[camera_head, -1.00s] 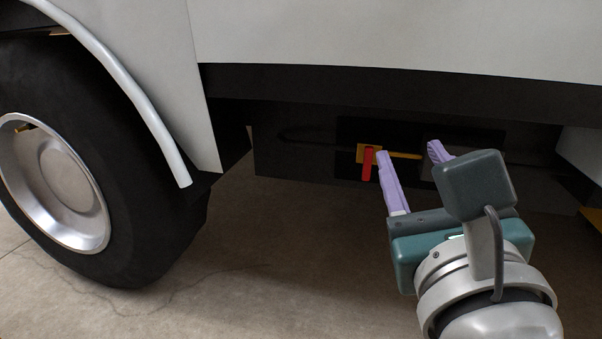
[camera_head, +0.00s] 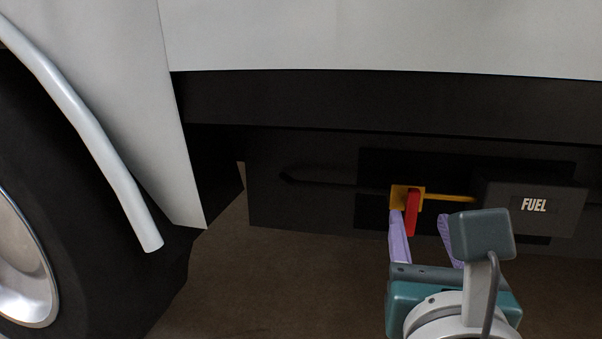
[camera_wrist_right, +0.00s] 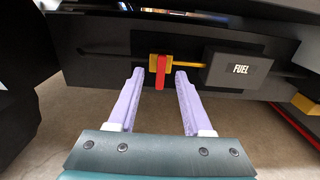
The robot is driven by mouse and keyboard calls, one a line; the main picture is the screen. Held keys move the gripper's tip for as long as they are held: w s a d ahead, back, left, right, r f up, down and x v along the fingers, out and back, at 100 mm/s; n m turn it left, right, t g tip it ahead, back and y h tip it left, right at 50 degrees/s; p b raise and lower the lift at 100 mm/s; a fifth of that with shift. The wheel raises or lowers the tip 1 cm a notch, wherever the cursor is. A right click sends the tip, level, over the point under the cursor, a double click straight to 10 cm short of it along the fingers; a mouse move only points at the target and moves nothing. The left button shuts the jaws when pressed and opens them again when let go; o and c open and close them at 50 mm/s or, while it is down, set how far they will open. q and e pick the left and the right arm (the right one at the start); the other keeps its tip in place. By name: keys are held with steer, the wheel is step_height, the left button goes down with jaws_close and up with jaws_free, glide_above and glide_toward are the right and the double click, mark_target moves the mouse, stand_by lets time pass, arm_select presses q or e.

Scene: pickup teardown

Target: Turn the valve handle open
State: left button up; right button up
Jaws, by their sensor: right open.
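The valve has a yellow body (camera_head: 401,192) on a yellow line under the vehicle. Its red handle (camera_head: 412,213) hangs straight down, across the line. In the right wrist view the red handle (camera_wrist_right: 160,73) shows between and just beyond the two lilac fingertips. My right gripper (camera_head: 422,216) is open and empty, with its left finger close to the handle in the head view; I cannot tell whether they touch. It also shows in the wrist view (camera_wrist_right: 159,72). My left gripper is not in view.
A grey box marked FUEL (camera_head: 535,207) sits right of the valve on the same line. A dark sill (camera_head: 380,105) overhangs the valve. A wheel (camera_head: 60,230) and a pale curved bar (camera_head: 100,150) stand at left. The floor (camera_head: 260,280) below is clear.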

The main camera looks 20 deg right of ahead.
mark_target(414, 197)
steer(key=b+x, duration=0.1)
steer(key=x, duration=0.3)
steer(key=shift+w+d+f, duration=0.1)
steer(key=shift+d+f, duration=0.05)
steer(key=shift+d, duration=0.25)
steer(key=b+x, duration=0.1)
steer(key=x, duration=0.3)
steer(key=shift+w, duration=0.35)
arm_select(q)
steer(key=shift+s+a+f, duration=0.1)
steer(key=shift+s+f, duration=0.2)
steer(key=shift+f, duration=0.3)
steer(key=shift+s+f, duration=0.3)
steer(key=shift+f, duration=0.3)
arm_select(e)
steer(key=shift+s, duration=0.1)
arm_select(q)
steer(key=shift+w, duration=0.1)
arm_select(e)
jaws_close()
